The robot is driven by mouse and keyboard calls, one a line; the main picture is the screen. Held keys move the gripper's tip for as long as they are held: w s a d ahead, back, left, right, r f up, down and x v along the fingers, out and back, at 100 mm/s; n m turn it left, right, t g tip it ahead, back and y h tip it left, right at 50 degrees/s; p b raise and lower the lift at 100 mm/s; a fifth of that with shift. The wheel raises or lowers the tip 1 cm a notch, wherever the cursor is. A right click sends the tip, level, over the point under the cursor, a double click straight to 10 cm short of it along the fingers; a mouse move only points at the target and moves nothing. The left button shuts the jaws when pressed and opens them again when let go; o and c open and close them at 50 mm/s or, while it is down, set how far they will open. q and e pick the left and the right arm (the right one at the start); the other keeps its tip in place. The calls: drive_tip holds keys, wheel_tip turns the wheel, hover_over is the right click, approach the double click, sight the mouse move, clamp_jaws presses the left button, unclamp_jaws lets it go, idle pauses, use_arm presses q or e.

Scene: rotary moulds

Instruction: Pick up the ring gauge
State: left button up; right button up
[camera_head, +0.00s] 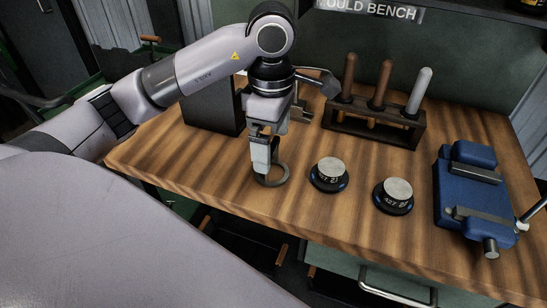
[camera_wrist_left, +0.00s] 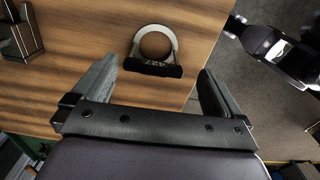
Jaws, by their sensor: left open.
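The ring gauge (camera_head: 272,181) is a grey metal ring lying on the wooden bench near its front edge. In the left wrist view the ring gauge (camera_wrist_left: 136,40) shows a round hole and a black grip with pale lettering. My left gripper (camera_head: 263,166) points down over it in the head view and hides part of it. In the left wrist view my left gripper (camera_wrist_left: 158,72) is open, with one finger on either side of the black grip and a gap on both sides.
Two round black gauges with silver tops, a left one (camera_head: 330,171) and a right one (camera_head: 395,193), stand right of the ring. A wooden rack (camera_head: 369,126) with several handled tools stands behind. A blue vise (camera_head: 468,197) is far right. A dark box (camera_head: 213,108) stands behind left.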

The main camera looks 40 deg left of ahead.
sight(272, 146)
use_arm(q)
drive_tip(key=shift+w+a+f, duration=0.1)
drive_tip(key=shift+w+f, duration=0.05)
drive_tip(key=shift+f, duration=1.15)
drive_tip(key=shift+w+a+f, duration=0.1)
drive_tip(key=shift+f, duration=1.2)
drive_tip(key=c, duration=1)
drive_tip(key=shift+c, duration=0.2)
use_arm(e)
drive_tip(key=shift+r, duration=0.1)
use_arm(q)
drive_tip(key=shift+r, duration=0.1)
